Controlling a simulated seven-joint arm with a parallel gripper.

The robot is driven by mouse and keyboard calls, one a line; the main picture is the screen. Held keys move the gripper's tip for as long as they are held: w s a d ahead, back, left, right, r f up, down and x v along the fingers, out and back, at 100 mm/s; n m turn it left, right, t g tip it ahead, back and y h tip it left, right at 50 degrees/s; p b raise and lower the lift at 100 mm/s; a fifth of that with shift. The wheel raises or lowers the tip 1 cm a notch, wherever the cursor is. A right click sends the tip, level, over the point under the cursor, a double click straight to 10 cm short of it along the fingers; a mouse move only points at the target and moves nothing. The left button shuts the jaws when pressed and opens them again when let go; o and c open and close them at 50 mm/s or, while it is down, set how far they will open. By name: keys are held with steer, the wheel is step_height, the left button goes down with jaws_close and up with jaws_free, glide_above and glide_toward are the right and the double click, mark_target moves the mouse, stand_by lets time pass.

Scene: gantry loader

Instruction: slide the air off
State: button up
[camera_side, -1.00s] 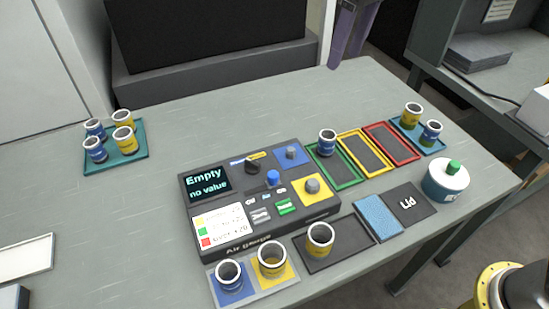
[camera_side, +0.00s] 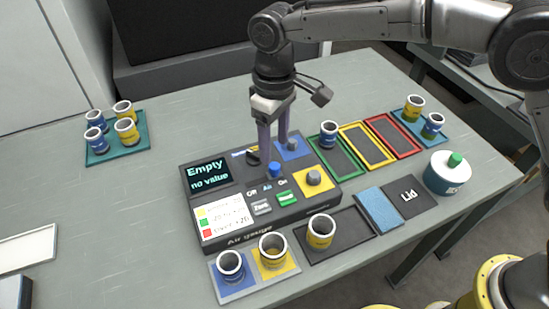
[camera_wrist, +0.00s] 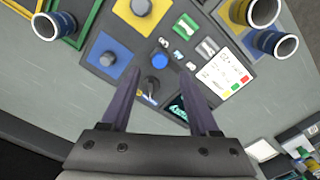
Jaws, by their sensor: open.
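The air gauge (camera_side: 240,235) is a dark box with an "Off / Air / On" label row. Its blue air slider knob (camera_side: 274,170) stands behind those labels, seemingly toward the "On" side. My gripper (camera_side: 275,152) points down over the gauge, open and empty, with its fingers near and above this knob. In the wrist view the blue knob (camera_wrist: 159,60) shows just beyond the gap between my fingertips (camera_wrist: 161,74). Whether the fingers touch it I cannot tell. The gauge screen (camera_side: 208,173) reads "Empty, no value".
A black selector knob (camera_wrist: 151,83) sits close to the blue knob. Grey posts stand on blue (camera_wrist: 108,59) and yellow (camera_side: 314,178) pads. Ring cups stand in front (camera_side: 320,231) and on a teal tray (camera_side: 120,155). The table's left middle is clear.

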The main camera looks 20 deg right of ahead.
mark_target(274, 165)
steer(key=shift+f, duration=2.75)
steer(key=shift+c, duration=0.4)
jaws_close()
